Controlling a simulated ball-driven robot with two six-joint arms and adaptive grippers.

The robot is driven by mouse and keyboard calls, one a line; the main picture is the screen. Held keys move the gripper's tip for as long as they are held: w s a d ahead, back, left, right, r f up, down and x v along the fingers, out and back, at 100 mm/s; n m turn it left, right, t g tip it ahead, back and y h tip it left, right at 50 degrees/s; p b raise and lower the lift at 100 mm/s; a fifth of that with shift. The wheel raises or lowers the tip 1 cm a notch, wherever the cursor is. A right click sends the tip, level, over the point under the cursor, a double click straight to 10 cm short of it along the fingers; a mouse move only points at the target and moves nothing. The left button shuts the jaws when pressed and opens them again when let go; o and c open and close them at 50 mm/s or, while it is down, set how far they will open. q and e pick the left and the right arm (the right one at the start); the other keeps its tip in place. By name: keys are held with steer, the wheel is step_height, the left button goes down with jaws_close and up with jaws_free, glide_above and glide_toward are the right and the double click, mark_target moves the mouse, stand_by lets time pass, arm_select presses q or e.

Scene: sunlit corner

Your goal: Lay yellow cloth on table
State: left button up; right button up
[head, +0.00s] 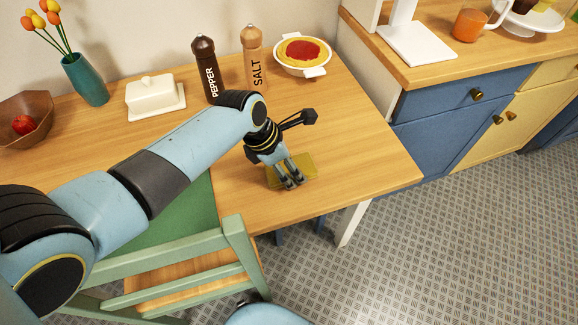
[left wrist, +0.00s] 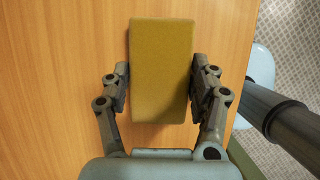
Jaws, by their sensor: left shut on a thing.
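The yellow cloth (head: 307,164) is a flat, folded, mustard-coloured rectangle at the right part of the wooden table (head: 370,150), near its front edge. My left gripper (head: 292,184) reaches down over it. In the left wrist view the cloth (left wrist: 161,70) lies lengthwise between the two fingers of my left gripper (left wrist: 160,92), which are shut on its sides. It is over the table top, but I cannot tell whether it touches the wood. My right gripper is not in view.
A pepper mill (head: 205,70), salt mill (head: 253,60), pie dish (head: 302,55), butter dish (head: 155,96), teal vase (head: 86,80) and brown bowl (head: 25,118) stand along the back. A green chair (head: 190,248) is at the front. Table right of the cloth is clear.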

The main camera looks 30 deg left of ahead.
arm_select(q)
steer(key=o, duration=1.2)
steer(key=shift+f, duration=0.1)
steer(key=p+v, duration=0.2)
steer(key=v, duration=1)
steer(key=shift+a, duration=0.1)
